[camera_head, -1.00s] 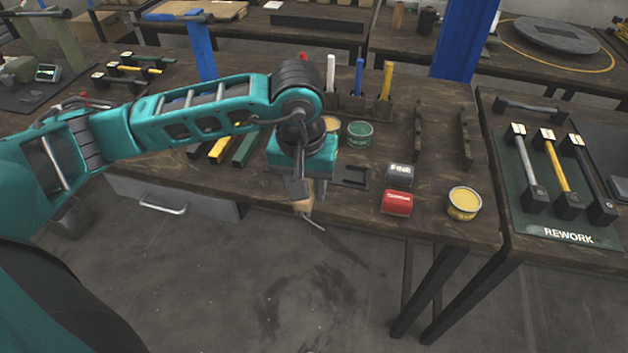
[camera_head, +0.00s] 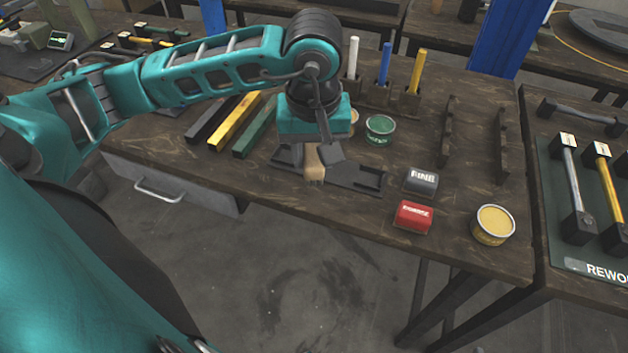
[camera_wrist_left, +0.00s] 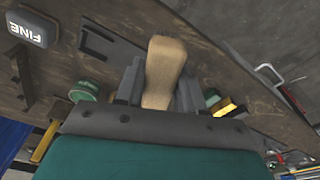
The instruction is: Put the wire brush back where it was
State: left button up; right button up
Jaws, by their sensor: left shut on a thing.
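My left gripper (camera_head: 312,158) is shut on the wooden handle of the wire brush (camera_head: 315,170). In the left wrist view the tan handle (camera_wrist_left: 164,68) stands out between the two grey fingers. A dark, low holder (camera_head: 371,181) lies on the workbench just right of the gripper, partly hidden by the fingers. It also shows in the left wrist view (camera_wrist_left: 104,46). The brush appears over the front part of the bench; I cannot tell whether it touches anything. My right gripper is not in view.
A grey FINE block (camera_head: 421,181), a red block (camera_head: 413,217) and a yellow tin (camera_head: 492,225) stand right of the holder. A green tin (camera_head: 380,129) stands behind. Several coloured bars (camera_head: 233,122) lie left. Upright markers (camera_head: 385,65) stand at the back.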

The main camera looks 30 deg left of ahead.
aim_at(314, 196)
pick_arm(q)
notch_tip(314, 196, down, 4)
jog(key=shift+r, duration=0.1)
notch_tip(314, 196, down, 4)
jog(key=shift+r, duration=0.2)
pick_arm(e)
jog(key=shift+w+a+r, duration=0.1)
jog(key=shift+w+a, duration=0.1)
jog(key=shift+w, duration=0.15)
pick_arm(q)
jog(key=shift+w+f+b, duration=0.1)
jog(key=shift+f+b, duration=0.3)
jog(key=shift+b, duration=0.4)
jog(key=o, duration=1)
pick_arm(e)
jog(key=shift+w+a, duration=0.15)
pick_arm(q)
jog(key=shift+r, duration=0.15)
